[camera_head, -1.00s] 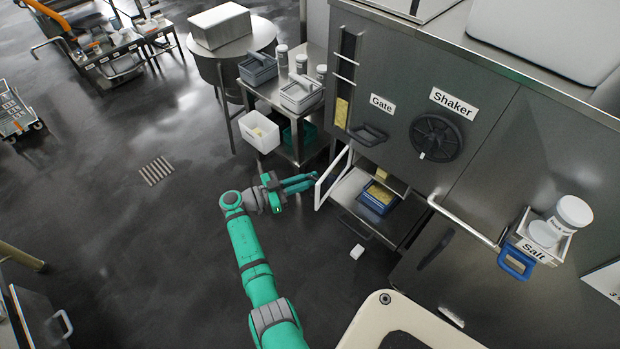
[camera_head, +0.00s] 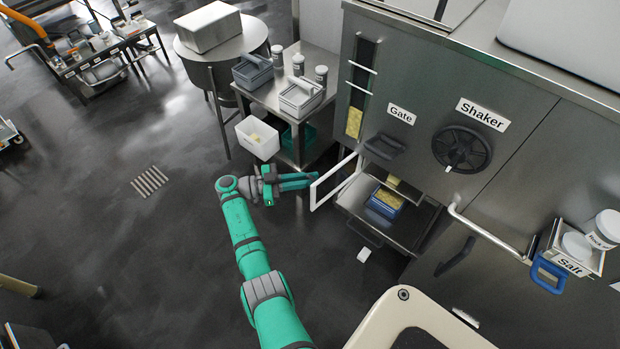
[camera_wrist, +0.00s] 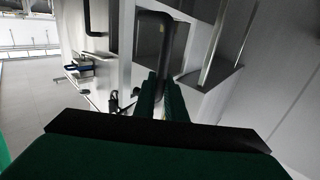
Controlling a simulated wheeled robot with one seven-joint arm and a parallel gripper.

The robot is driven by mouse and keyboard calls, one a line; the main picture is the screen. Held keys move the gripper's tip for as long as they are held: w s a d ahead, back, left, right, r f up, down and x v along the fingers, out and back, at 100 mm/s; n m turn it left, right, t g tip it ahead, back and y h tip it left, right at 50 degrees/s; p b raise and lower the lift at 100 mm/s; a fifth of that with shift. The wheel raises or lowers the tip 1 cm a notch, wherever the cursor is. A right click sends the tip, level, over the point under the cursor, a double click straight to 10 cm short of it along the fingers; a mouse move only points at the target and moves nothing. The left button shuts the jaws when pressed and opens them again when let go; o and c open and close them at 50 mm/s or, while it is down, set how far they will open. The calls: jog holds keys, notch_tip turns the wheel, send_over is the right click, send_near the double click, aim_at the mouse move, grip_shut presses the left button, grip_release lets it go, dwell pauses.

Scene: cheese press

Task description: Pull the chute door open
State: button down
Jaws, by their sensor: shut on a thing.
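The chute door (camera_head: 313,196) is a white-framed panel standing open at the left side of the chute opening, low on the steel machine. My gripper (camera_head: 314,180) reaches it from the left, with its green fingers at the door's outer edge. In the wrist view, the two green fingers (camera_wrist: 164,88) are close together on the lower end of a dark bent handle (camera_wrist: 161,40). The exact contact is hard to make out. Inside the opening, a blue container (camera_head: 384,202) with yellow contents sits on a steel surface.
The Gate handle (camera_head: 384,146) and Shaker wheel (camera_head: 462,149) are above the opening. A salt tray (camera_head: 572,250) hangs at the right. A steel table (camera_head: 268,97) with grey baskets and jars, and a white bin (camera_head: 257,138), stand behind my gripper.

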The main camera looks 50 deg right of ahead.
jog(key=shift+a+f, duration=0.1)
jog(key=c, duration=1.8)
grip_release()
jog(key=v, duration=1)
jog(key=shift+w+a, duration=0.25)
jog(key=shift+w, duration=0.05)
